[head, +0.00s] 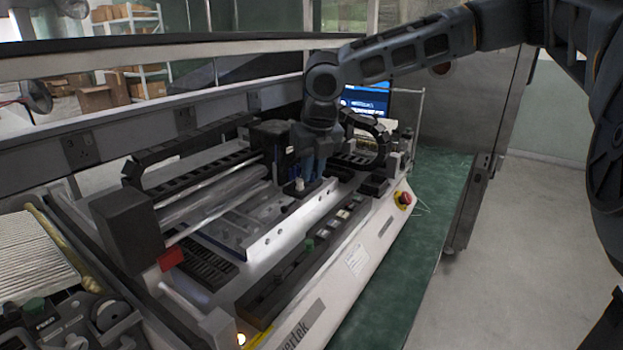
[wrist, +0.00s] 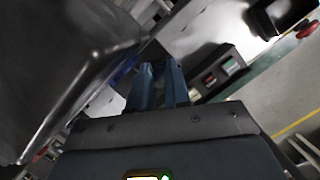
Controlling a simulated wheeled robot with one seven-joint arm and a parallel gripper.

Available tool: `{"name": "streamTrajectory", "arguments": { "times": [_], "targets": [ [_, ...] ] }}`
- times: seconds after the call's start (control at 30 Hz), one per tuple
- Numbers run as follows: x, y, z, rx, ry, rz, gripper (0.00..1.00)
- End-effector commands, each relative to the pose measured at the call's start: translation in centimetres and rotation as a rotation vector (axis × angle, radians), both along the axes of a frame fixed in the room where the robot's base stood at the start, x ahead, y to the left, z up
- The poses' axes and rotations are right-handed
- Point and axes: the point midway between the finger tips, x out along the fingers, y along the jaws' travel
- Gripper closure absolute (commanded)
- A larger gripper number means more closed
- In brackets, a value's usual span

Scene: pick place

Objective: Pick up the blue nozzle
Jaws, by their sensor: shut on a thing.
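My gripper (head: 306,178) is low over the metal tray (head: 262,243) of the machine, at the tray's far end. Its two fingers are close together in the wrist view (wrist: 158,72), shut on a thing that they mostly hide. I take this thing to be the blue nozzle, but I cannot make out its outline. A small pale piece (head: 293,188) shows just below the fingertips in the head view. I cannot tell whether it touches the fingers or the tray.
A dark block (head: 127,230) and a red tab (head: 170,259) are at the machine's near left. A dark carriage (head: 270,140) stands close behind my gripper. A red button (head: 404,199) is at the right edge. The green bench (head: 433,190) is clear at right.

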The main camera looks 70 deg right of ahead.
Motion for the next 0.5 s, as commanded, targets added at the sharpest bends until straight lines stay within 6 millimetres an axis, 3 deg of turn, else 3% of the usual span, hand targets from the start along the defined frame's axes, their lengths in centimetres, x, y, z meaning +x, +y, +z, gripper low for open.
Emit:
{"name": "streamTrajectory", "arguments": {
  "times": [0.5],
  "targets": [
    [0.0, -0.01, 0.01, 0.0, 0.0, 0.0, 1.0]
  ]
}}
